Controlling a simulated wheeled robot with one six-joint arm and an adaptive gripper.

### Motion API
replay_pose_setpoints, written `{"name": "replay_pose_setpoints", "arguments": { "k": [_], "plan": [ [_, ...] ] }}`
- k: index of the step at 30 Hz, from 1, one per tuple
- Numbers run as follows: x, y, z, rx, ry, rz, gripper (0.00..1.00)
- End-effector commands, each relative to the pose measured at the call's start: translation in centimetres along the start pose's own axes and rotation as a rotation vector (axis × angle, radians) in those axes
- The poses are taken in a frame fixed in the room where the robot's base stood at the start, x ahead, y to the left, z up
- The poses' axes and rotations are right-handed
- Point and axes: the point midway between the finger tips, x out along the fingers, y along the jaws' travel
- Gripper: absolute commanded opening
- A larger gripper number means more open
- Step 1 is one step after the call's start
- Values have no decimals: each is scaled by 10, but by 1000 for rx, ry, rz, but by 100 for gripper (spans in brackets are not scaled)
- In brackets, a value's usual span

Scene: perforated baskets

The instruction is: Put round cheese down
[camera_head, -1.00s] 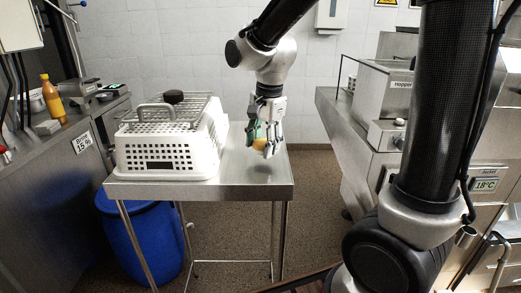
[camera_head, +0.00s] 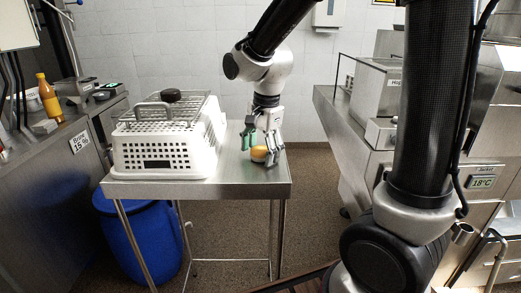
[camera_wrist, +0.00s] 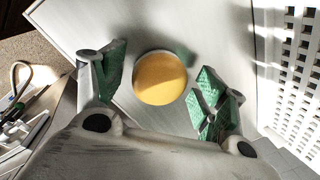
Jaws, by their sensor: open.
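The round cheese (camera_head: 259,154) is a small yellow-orange disc resting on the steel table (camera_head: 228,186), to the right of the white basket. In the wrist view the round cheese (camera_wrist: 160,78) lies between the green-padded fingers. My gripper (camera_head: 262,147) points down over it with its fingers apart. In the wrist view my gripper (camera_wrist: 158,88) is open, with a clear gap between the cheese and each finger pad.
A blue barrel (camera_head: 140,235) is under the table. A steel machine (camera_head: 375,90) stands at right.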

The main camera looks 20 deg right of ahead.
Motion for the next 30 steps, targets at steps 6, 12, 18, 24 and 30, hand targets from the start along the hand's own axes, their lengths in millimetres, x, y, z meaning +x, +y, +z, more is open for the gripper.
{"name": "replay_pose_setpoints", "arguments": {
  "k": [6, 12, 18, 24, 30],
  "plan": [
    [-24, -2, 0, 0, 1, -6, 72],
    [-70, -2, 0, 0, 1, -7, 72],
    [-107, -1, 0, 0, 0, -3, 72],
    [-122, -1, 0, 0, 0, -2, 72],
    [-132, 24, -12, -104, 13, -27, 72]
  ]
}}
